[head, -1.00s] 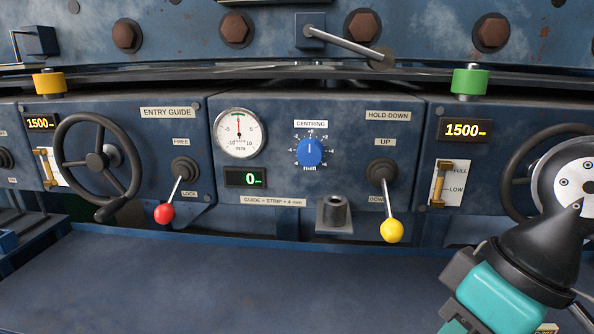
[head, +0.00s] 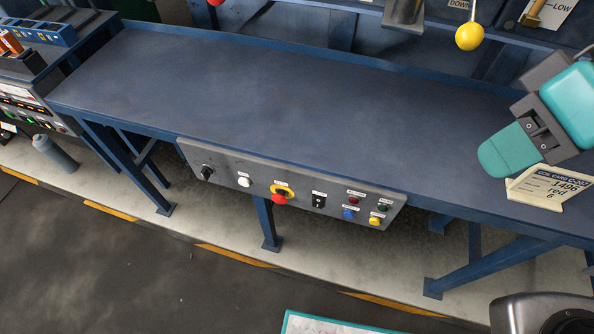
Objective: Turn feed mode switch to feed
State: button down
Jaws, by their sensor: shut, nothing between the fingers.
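A grey control panel (head: 225,165) hangs on the front edge of the blue bench in the head view. The panel's small labels are too small to read, so I cannot tell which one is the feed mode switch. My gripper (head: 508,150), teal and dark grey, is at the right above the bench, shut and empty. It is well to the right of the panel and apart from both switches.
The panel also carries a red mushroom button (head: 279,198), a white button (head: 244,182) and several coloured buttons. A coil card (head: 549,188) stands on the bench (head: 270,85) below my gripper. A yellow lever ball (head: 470,37) hangs behind. The bench top is mostly clear.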

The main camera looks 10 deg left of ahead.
aim_at(206, 172)
jog(key=z, duration=2.45)
jog(key=k, duration=2.75)
jog(key=u, duration=0.9)
